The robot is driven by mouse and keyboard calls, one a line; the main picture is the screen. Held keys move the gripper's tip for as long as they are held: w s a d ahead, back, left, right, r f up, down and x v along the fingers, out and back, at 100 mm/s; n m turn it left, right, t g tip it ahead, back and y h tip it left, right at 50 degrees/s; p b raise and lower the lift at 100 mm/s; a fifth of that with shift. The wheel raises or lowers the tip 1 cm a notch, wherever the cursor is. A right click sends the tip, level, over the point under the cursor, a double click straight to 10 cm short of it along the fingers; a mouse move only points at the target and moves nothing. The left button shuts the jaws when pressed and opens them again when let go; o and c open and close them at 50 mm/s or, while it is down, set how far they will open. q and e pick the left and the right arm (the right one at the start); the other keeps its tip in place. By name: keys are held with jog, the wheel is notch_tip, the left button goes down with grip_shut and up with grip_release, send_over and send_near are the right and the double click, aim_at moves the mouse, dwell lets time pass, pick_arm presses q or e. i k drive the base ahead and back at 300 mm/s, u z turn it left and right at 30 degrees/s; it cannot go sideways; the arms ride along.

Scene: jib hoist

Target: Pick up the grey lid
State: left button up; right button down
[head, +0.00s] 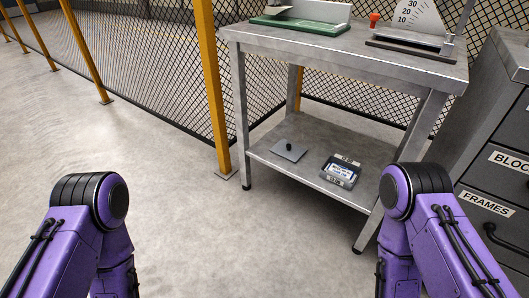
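The grey lid (289,151) is a flat, square plate with a small black knob on top. It lies on the lower shelf (270,161) of the metal table, towards the left. Both of my purple arms show at the bottom of the head view, one on each side. Their grippers are out of the picture, so what they hold cannot be seen. Neither arm is near the lid in the picture.
A small grey device with a display (341,171) sits right of the lid. Drawers (495,160) stand right; a yellow post (211,90) and mesh fence stand left. Open floor lies left.

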aim_at(292, 151)
jog(key=u, duration=1.15)
jog(key=i, duration=1.1)
jog(key=z, duration=2.55)
